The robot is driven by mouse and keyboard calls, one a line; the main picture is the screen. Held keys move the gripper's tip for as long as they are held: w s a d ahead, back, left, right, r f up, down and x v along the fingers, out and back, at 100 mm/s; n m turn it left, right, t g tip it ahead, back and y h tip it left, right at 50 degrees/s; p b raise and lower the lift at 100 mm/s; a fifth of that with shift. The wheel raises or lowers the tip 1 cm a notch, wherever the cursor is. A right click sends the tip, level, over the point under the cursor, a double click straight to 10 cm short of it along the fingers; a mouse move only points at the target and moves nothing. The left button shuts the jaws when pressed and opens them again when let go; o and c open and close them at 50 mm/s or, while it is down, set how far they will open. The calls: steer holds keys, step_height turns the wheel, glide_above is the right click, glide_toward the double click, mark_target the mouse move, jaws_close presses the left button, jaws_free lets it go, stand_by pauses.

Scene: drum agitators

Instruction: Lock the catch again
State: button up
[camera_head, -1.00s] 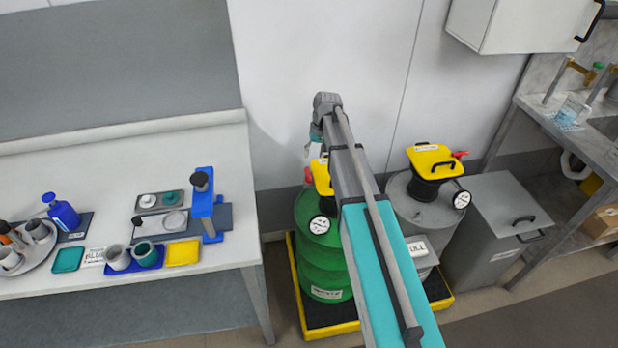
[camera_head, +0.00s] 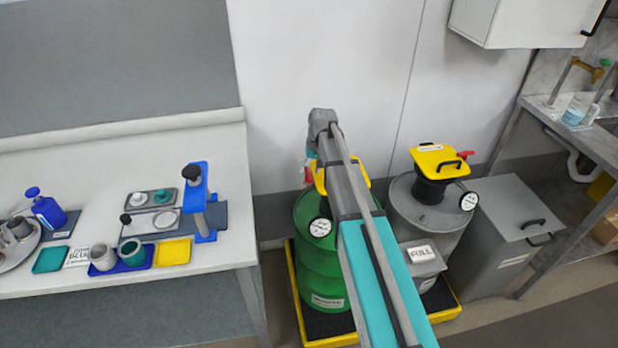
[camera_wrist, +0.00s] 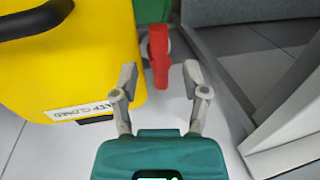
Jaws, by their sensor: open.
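In the wrist view a red catch (camera_wrist: 159,58) hangs beside the yellow lid (camera_wrist: 72,62), which has a black handle and a "KEEP CLOSED" label. My gripper (camera_wrist: 159,78) is open, with its two fingertips apart on either side of the red catch's lower end; I cannot tell whether they touch it. In the head view the green drum (camera_head: 318,262) stands on the left with its yellow lid (camera_head: 319,181) mostly hidden behind my arm. A bit of the red catch (camera_head: 308,172) shows at that lid's left.
A grey drum (camera_head: 425,215) with a yellow lid and red catch stands to the right. Both drums stand in a yellow-edged tray (camera_head: 327,340). A white bench (camera_head: 215,255) with cups and trays is at left. A grey bin (camera_head: 500,235) stands at right.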

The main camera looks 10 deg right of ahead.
steer(key=shift+a+f+b, duration=0.2)
steer(key=shift+f+b, duration=0.45)
steer(key=shift+f, duration=0.25)
steer(key=shift+c, duration=0.3)
jaws_close()
